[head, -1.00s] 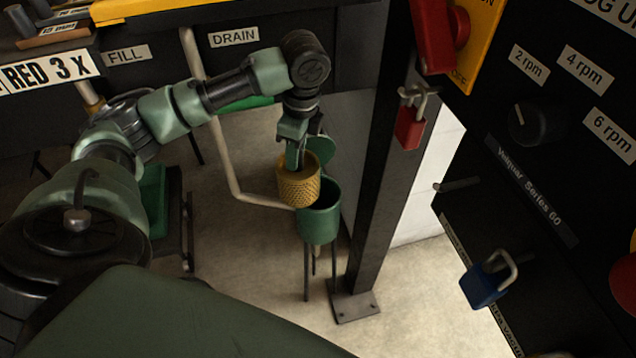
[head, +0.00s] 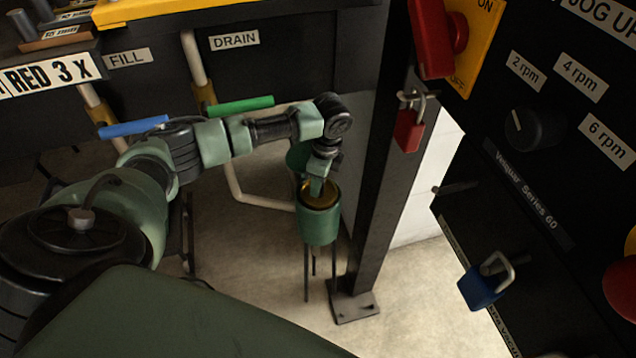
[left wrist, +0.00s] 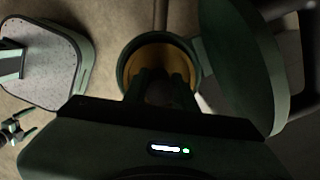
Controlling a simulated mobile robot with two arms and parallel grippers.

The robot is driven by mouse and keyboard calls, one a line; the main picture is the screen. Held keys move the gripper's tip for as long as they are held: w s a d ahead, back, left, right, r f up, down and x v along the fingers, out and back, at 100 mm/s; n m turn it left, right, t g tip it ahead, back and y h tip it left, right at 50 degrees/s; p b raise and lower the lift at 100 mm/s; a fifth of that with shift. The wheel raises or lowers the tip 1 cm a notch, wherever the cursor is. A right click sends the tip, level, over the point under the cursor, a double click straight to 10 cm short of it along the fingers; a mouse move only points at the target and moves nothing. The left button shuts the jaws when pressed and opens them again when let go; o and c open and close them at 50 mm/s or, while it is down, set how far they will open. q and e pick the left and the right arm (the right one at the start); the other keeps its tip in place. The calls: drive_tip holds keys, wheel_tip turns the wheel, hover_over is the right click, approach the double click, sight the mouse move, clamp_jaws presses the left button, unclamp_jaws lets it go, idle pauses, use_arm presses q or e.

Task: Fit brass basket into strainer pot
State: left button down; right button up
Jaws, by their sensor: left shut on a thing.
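The green strainer pot (head: 319,225) stands on thin dark legs at the middle of the head view. Its round green lid (head: 298,157) is swung open behind it, and the lid fills the right of the left wrist view (left wrist: 235,65). The brass basket (head: 309,192) is down inside the pot; only its upper rim and inner wall show. In the left wrist view the brass wall (left wrist: 185,62) lies within the pot's green rim. My left gripper (head: 317,190) reaches down into the pot mouth, shut on the basket. Its fingertips are hidden.
A dark post (head: 385,190) with a red padlock (head: 409,130) stands close right of the pot. A black control panel (head: 560,190) with a blue padlock (head: 482,287) is farther right. A pale pipe (head: 235,190) runs behind. Floor is clear in front.

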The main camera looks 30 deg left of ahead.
use_arm(q)
drive_tip(key=shift+f, duration=2.2)
drive_tip(key=shift+f, duration=0.6)
drive_tip(key=c, duration=1.1)
unclamp_jaws()
drive_tip(key=r, duration=0.4)
drive_tip(key=d+r, duration=0.1)
drive_tip(key=r, duration=0.8)
drive_tip(key=shift+w+d+r, duration=0.1)
drive_tip(key=shift+w+d, duration=0.05)
drive_tip(key=shift+d, duration=0.05)
